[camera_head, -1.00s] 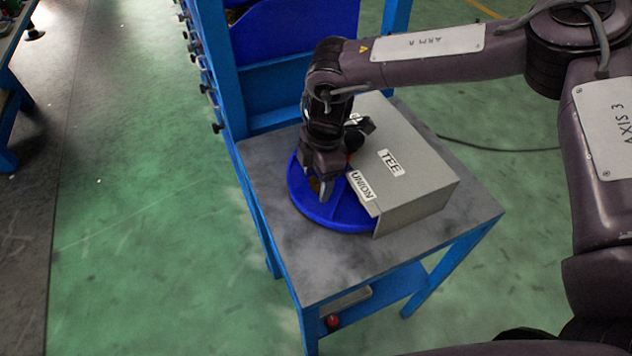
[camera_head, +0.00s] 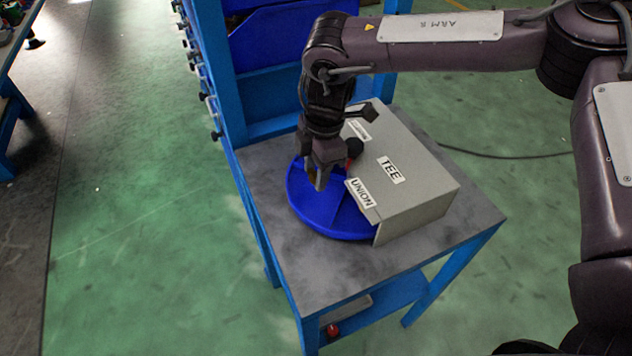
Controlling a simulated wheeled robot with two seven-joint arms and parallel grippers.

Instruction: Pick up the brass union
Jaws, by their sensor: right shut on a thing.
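My right gripper (camera_head: 318,180) points down over the blue round tray (camera_head: 333,222) on the small table. It is shut on a small brass-coloured piece, the brass union (camera_head: 311,173), of which only a sliver shows between the fingers. The fingers hide most of it. The gripper is just above the tray's left part, beside a divider; I cannot tell its exact height. The tray is partly under a grey box cover with labels reading UNION (camera_head: 361,193) and TEE (camera_head: 390,170). My left gripper is not in view.
The grey box cover (camera_head: 420,205) stands close to the right of the gripper. The grey table top (camera_head: 320,275) is bare in front. A blue rack with bins (camera_head: 280,35) rises behind. A red item lies on the lower shelf.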

